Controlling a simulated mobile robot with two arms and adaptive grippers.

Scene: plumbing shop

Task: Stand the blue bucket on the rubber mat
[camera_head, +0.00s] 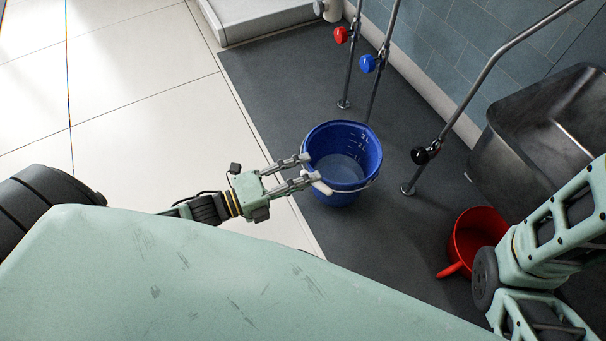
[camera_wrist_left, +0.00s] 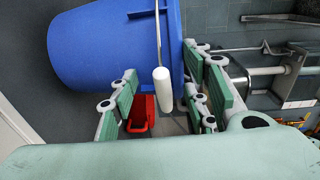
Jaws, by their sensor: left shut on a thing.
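The blue bucket (camera_head: 343,155) is upright over the dark grey rubber mat (camera_head: 285,85), with volume marks inside its wall. I cannot tell whether its base touches the mat. My left gripper (camera_head: 312,171) is at the bucket's left side, with its fingers at the rim and the white handle grip. In the left wrist view the blue bucket (camera_wrist_left: 105,45) fills the upper left, and the white handle grip (camera_wrist_left: 163,90) lies between the fingers of my left gripper (camera_wrist_left: 165,105). My right gripper is not in view; only part of my right arm shows.
A red pot with a handle (camera_head: 470,240) stands on the mat to the right. A steel sink (camera_head: 540,130) and a metal rail (camera_head: 460,110) are at the right. Pipes with a red valve (camera_head: 341,35) and blue valve (camera_head: 367,64) stand behind. Pale tiles (camera_head: 140,90) lie left.

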